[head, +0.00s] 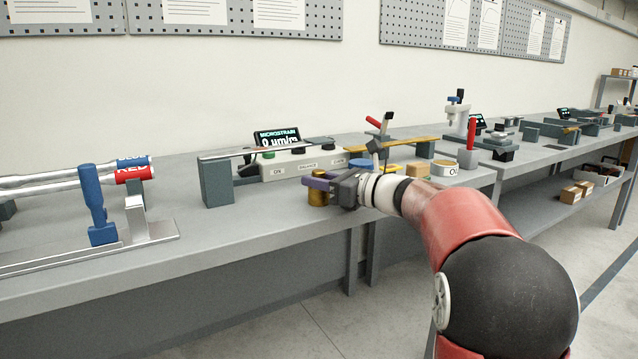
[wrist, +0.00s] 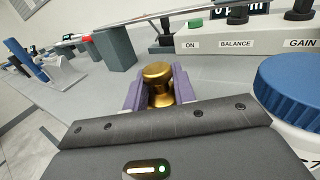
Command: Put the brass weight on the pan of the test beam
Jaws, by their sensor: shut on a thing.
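My gripper (head: 317,184) has purple fingers and is shut on the brass weight (head: 318,198), near the front of the bench. In the wrist view the gold, knobbed weight (wrist: 157,84) sits upright between the fingers. I cannot tell whether its base touches the bench. A thin silver beam (head: 240,153) runs from a grey block (head: 216,182) behind and left of the gripper. A brass-coloured strip (head: 405,141) lies farther right by a red-handled clamp. I cannot clearly make out a pan or tell which strip is the test beam.
A control box (head: 305,163) with knobs stands behind the weight, with a display reading 0 µm/m. A blue-lidded jar (wrist: 290,95) is close on the right. A blue clamp fixture (head: 98,205) stands at left.

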